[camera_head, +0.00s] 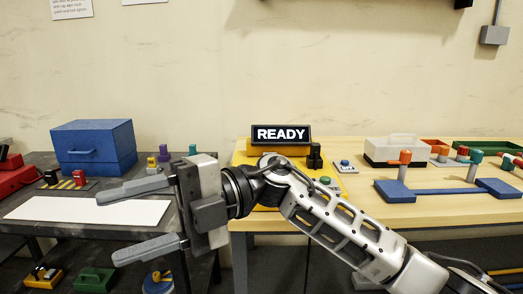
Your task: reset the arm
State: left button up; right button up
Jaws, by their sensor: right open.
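My right arm comes in from the lower right and reaches across the front of the wooden table. My right gripper (136,219) points left, in front of the dark table and the white sheet on it. Its two grey fingers are wide apart with nothing between them. My left gripper is not in view. A black sign reading READY (281,134) stands on the yellow station (240,159) behind my right wrist. My arm hides part of that station.
The wooden table (470,207) holds a blue double-block fixture (444,191), a white case (396,150) and several coloured pegs. The dark table (20,236) holds a blue box (93,146) and a white sheet (60,209). Several items lie on a lower shelf, left.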

jog(key=w+d+f+m+t+p, duration=0.1)
jog(key=w+d+f+m+t, duration=0.25)
jog(key=m+t, duration=0.6)
jog(key=w+d+f+m+t+p, duration=0.1)
jog(key=w+d+f+m+t, duration=0.3)
jog(key=m+t, duration=0.6)
jog(key=w+d+f+m+t+p, duration=0.1)
jog(key=w+d+f+m+t, duration=0.15)
jog(key=d+m+t, duration=0.55)
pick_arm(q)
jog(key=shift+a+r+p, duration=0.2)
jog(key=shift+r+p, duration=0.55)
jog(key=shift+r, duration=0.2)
pick_arm(e)
jog(key=s+d+f+m+g+h, duration=0.2)
jog(key=s+d+f+m+h, duration=0.1)
jog(key=f, duration=0.5)
jog(key=s+d+f+m+g+h, duration=0.2)
jog(key=s+d+f+m+h, duration=0.2)
jog(key=s+f, duration=0.3)
jog(key=s+d+f+m+g+h, duration=0.3)
jog(key=s+d+f+m+h, duration=0.1)
jog(key=f, duration=0.5)
jog(key=shift+s+d+h, duration=0.3)
jog(key=shift+s+d, duration=0.4)
jog(key=shift+s, duration=0.15)
jog(key=shift+f, duration=0.1)
